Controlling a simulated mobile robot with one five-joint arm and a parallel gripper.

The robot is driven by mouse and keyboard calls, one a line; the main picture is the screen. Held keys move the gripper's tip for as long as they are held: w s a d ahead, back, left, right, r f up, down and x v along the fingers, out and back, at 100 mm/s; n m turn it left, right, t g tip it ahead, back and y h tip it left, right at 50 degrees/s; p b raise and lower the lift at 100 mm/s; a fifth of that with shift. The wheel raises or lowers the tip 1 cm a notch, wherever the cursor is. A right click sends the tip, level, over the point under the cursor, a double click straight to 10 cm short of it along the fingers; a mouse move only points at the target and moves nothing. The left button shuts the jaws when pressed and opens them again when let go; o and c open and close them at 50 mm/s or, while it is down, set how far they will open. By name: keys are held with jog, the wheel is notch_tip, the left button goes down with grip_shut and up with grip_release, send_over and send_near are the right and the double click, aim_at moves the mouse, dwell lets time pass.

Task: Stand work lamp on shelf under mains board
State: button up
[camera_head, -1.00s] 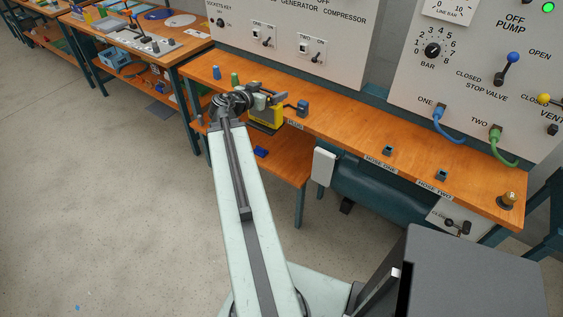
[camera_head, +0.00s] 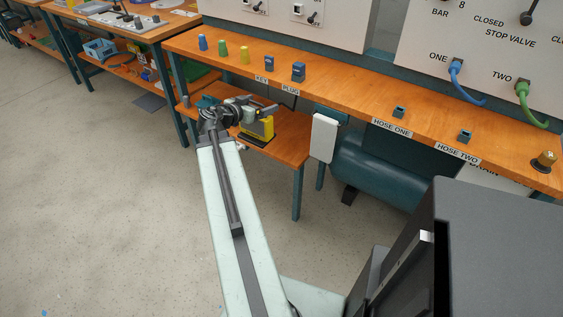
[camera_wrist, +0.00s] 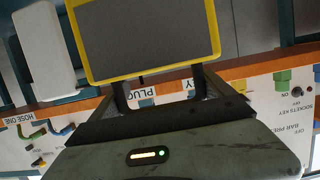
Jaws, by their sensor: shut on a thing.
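The work lamp is a yellow-framed block with a dark grey face. It shows in the head view (camera_head: 266,128) and fills the top middle of the wrist view (camera_wrist: 148,40). My gripper (camera_head: 250,110) is shut on the lamp, its two fingers (camera_wrist: 160,95) at the lamp's edge in the wrist view. The lamp is roughly upright, at the lower orange shelf (camera_head: 287,148) below the bench top. I cannot tell whether its base touches the shelf. A grey switch board (camera_head: 345,28) stands above the bench, cut off at the top.
The orange bench top (camera_head: 350,95) overhangs the shelf and carries several coloured plugs and the blue plug block (camera_head: 298,72). A white box (camera_head: 324,137) and a dark tank (camera_head: 375,170) stand right of the shelf. A dark bench leg (camera_head: 297,192) is at its front. The floor at left is clear.

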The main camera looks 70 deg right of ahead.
aim_at(258, 133)
jog(key=f+b, duration=0.3)
jog(key=f, duration=0.1)
jog(key=f+b, duration=0.4)
jog(key=f, duration=0.1)
jog(key=w+f+b, duration=0.1)
jog(key=f+b, duration=0.2)
jog(key=f, duration=0.1)
jog(key=shift+w+a+f, duration=0.1)
jog(key=shift+a+f, duration=0.05)
jog(key=shift+f, duration=0.2)
jog(key=shift+r, duration=0.15)
jog(key=shift+d+r, duration=0.1)
jog(key=shift+d, duration=0.15)
jog(key=r+b+x, duration=0.1)
jog(key=b+x, duration=0.2)
jog(key=x, duration=1.4)
jog(key=shift+s+d+r+b, duration=0.15)
jog(key=shift+s+d+b, duration=0.15)
jog(key=shift+d, duration=0.25)
jog(key=o, duration=1.7)
jog(key=shift+c, duration=0.2)
jog(key=shift+o, duration=0.7)
jog(key=p+v, duration=0.3)
jog(key=v, duration=0.9)
jog(key=shift+p, duration=0.3)
